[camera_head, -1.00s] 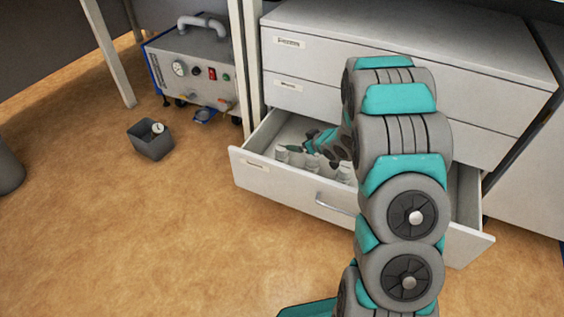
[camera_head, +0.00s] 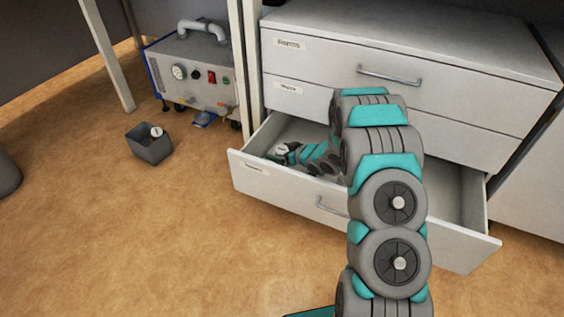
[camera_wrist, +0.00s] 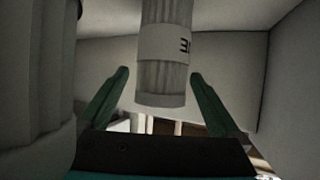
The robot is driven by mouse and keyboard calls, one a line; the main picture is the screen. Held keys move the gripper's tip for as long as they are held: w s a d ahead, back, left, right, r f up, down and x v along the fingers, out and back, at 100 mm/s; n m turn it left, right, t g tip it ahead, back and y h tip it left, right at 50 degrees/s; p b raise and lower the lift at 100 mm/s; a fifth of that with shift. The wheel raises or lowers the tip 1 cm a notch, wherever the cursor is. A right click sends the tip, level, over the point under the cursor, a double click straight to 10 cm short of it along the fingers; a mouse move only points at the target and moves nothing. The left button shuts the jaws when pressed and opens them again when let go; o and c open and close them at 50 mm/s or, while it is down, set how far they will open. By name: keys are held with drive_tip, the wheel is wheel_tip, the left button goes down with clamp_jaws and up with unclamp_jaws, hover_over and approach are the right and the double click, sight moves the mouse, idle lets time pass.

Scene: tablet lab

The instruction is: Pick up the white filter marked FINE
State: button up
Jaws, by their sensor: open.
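A white ribbed filter (camera_wrist: 163,84) with a pale label band stands between the fingers of my open gripper (camera_wrist: 160,76) in the wrist view. A few dark characters show upside down at the label's right edge; I cannot read the whole word. The fingers are spread on either side of the filter, with gaps visible. In the head view my gripper (camera_head: 290,155) is low inside the open bottom drawer (camera_head: 330,207), near its left end, beside a small white filter top (camera_head: 281,149). My arm hides much of the drawer's inside.
Another white ribbed body (camera_wrist: 35,75) stands close on the left in the wrist view. The drawer's pale walls (camera_wrist: 285,75) enclose the right side. On the floor are a small grey bin (camera_head: 150,148) and a pump unit (camera_head: 195,75). The floor in front is clear.

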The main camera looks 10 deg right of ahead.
drive_tip(key=shift+x, duration=0.95)
drive_tip(key=shift+s, duration=0.1)
drive_tip(key=c, duration=1.5)
